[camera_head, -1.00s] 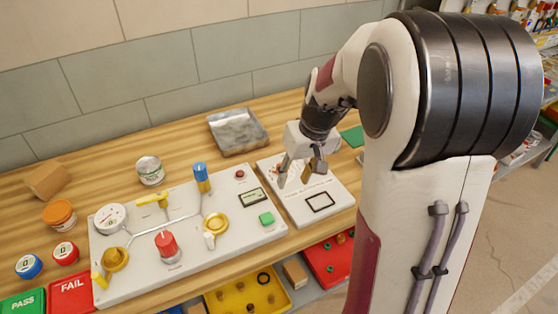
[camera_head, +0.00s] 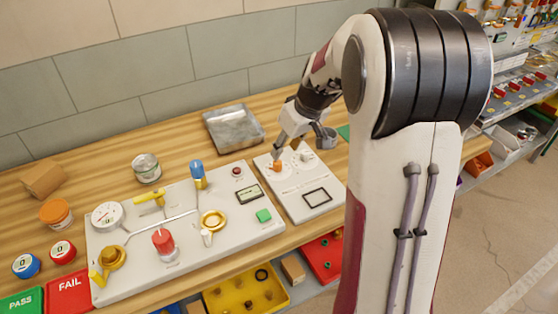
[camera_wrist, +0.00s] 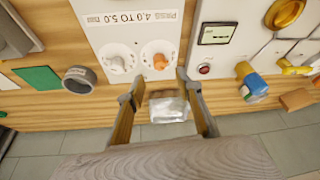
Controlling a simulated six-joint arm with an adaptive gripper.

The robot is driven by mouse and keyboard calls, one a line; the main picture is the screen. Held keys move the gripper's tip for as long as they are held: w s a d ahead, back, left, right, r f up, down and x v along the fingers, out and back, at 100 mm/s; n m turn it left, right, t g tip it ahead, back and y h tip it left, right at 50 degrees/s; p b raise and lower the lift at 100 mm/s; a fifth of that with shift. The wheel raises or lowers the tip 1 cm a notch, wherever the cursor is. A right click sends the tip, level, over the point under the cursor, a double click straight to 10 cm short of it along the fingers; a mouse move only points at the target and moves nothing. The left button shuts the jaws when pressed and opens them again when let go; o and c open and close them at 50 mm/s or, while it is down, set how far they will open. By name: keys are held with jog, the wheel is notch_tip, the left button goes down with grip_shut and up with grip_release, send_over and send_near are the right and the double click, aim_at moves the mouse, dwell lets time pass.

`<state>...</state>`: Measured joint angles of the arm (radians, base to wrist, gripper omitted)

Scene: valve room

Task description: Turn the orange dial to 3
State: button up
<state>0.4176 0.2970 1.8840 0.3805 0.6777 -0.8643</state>
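The orange dial (camera_head: 277,166) sits at the upper left of a white panel (camera_head: 322,212) on the wooden bench. The orange dial (camera_wrist: 160,61) also shows in the wrist view, on a round white scale whose marks are too small to read. A white dial (camera_head: 306,156) is beside it on the same panel. My gripper (camera_head: 284,141) is just behind the orange dial in the head view. In the wrist view my gripper (camera_wrist: 157,85) is open, its fingers apart, with the dial beyond the gap between their tips. I see nothing held.
A larger white board (camera_head: 185,262) with a red knob (camera_head: 163,242), a blue-handled valve (camera_head: 197,172) and a gauge stands to the left. A metal tray (camera_head: 233,129) lies behind. A grey ring-shaped object (camera_head: 326,138) is close to the panel's right. Bins sit below the bench.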

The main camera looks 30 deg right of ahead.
aim_at(278, 162)
jog(key=shift+x, duration=3.9)
grip_shut()
